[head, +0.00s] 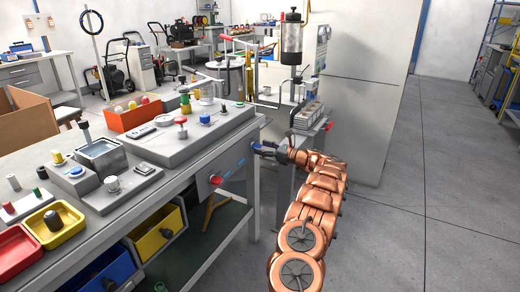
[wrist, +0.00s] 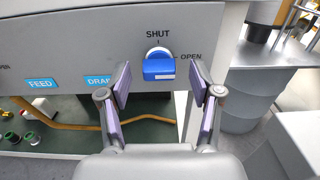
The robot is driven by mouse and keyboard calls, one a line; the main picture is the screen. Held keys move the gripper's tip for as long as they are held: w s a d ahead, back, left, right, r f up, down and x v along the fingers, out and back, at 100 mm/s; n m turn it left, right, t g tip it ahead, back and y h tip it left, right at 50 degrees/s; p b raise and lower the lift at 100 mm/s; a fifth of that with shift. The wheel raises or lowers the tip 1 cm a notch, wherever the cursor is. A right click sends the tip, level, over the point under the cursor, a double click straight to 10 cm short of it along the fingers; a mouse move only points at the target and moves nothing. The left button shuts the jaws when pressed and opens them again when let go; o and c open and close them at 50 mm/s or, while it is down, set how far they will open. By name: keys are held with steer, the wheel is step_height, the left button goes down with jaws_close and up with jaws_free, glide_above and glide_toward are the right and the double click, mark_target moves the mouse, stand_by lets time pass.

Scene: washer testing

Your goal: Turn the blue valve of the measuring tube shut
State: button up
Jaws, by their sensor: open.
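The blue valve handle (wrist: 159,70) sits on a pale round base on the grey panel (wrist: 60,45) in the wrist view. SHUT is printed above it and OPEN to its right. The blue block looks roughly level across; its exact turn is hard to tell. My gripper (wrist: 160,76) is open, with one finger to the left of the handle and one to the right, and gaps show on both sides. In the head view my gripper (head: 268,150) is at the bench's right end, where the valve is hard to make out. I cannot pick out the measuring tube.
Blue FEED (wrist: 40,83) and DRAIN (wrist: 98,81) labels are left of the valve. A tan hose (wrist: 62,125) runs below the panel. A grey cylindrical stand (wrist: 250,95) is close on the right. The floor (head: 390,235) right of my arm is clear.

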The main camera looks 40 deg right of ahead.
steer(key=shift+w+a, duration=0.25)
steer(key=shift+w, duration=0.4)
steer(key=c, duration=1.1)
steer(key=shift+c, duration=0.2)
steer(key=shift+a+n+b, duration=0.1)
steer(key=shift+n+b, duration=0.25)
steer(key=shift+n, duration=0.05)
steer(key=shift+a+f+n+b, duration=0.1)
steer(key=shift+f+n+b, duration=0.05)
steer(key=shift+n+b, duration=3.55)
steer(key=shift+a+f+n+b, duration=0.1)
steer(key=shift+n+b, duration=2.5)
steer(key=shift+n, duration=2.1)
